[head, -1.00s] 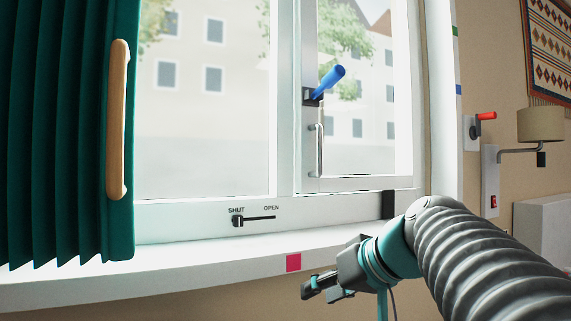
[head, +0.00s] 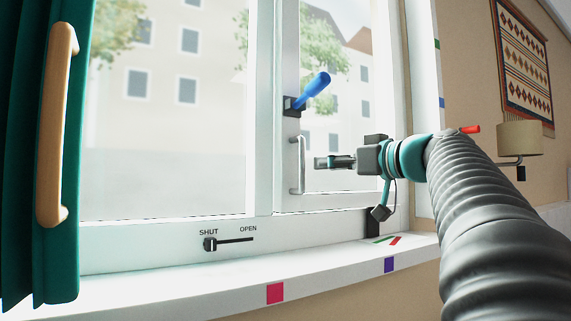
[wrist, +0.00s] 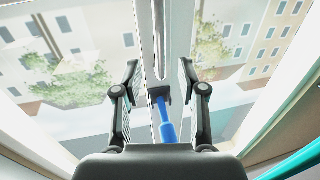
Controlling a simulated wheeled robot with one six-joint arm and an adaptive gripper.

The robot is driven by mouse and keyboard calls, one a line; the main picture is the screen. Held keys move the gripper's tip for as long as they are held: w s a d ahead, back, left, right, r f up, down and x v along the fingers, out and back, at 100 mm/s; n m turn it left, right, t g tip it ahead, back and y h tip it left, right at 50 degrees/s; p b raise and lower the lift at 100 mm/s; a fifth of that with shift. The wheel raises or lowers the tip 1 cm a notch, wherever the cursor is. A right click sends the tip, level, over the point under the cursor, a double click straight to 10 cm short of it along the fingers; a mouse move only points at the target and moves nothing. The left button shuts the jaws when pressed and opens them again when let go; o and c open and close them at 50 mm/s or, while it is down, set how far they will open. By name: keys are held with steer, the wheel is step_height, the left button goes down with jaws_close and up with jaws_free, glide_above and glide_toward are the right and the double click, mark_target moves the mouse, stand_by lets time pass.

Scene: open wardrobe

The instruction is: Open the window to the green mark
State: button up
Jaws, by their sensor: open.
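The window sash (head: 345,200) at the right appears closed in its white frame. It carries a blue lever handle (head: 315,88), slanting up to the right, and a metal pull bar (head: 298,165) below it. The lever also shows in the wrist view (wrist: 165,120), as does the bar (wrist: 160,42). My gripper (head: 318,162) is open just right of the bar in the head view, holding nothing. In the wrist view my gripper (wrist: 158,72) has its fingers either side of the bar's line; contact cannot be told. A green mark (head: 437,43) is on the right-hand reveal; a thin green stripe (head: 382,239) lies on the sill beside a red one.
A slider (head: 210,244) below the glass sits at SHUT. A green curtain (head: 20,150) with a wooden handle (head: 55,125) hangs at left. The sill (head: 180,275) is mostly bare. A lamp (head: 520,138) and red lever (head: 470,129) are on the right wall.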

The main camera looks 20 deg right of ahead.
mark_target(304, 165)
steer(key=p+x, duration=0.1)
steer(key=x, duration=0.7)
steer(key=shift+w+a, duration=0.15)
steer(key=shift+w, duration=0.05)
jaws_close()
